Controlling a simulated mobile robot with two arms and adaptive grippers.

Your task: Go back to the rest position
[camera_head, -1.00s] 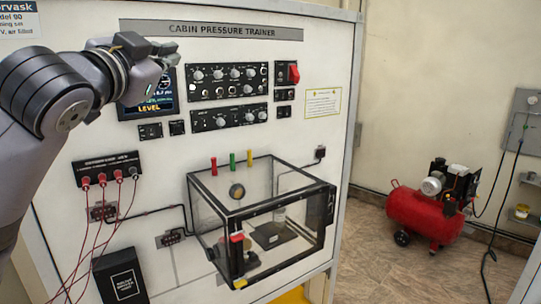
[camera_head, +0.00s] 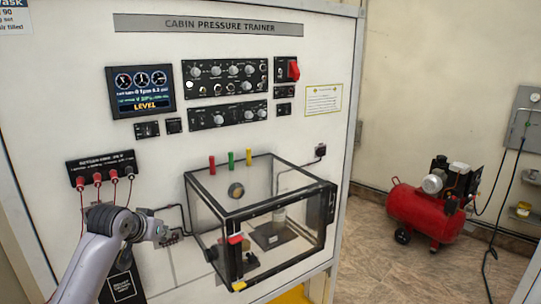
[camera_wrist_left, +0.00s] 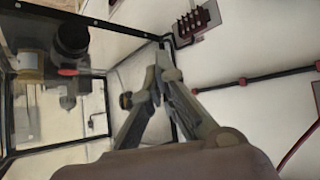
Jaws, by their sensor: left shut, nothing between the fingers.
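My left arm comes in from the lower left in the head view. Its left gripper (camera_head: 168,236) is low, in front of the panel, between the cables and the clear chamber (camera_head: 258,212). In the left wrist view the gripper's fingers (camera_wrist_left: 155,72) come together at the tips, with nothing between them. The chamber's dark frame (camera_wrist_left: 52,74) stands at the left of that view. My right gripper is in neither view.
The cabin pressure trainer panel (camera_head: 230,110) fills the left and middle, with a display (camera_head: 140,91) and knobs. Red cables hang from a terminal box (camera_head: 100,168). A wall terminal strip (camera_wrist_left: 196,22) shows in the wrist view. A red compressor (camera_head: 428,212) stands on the floor at right.

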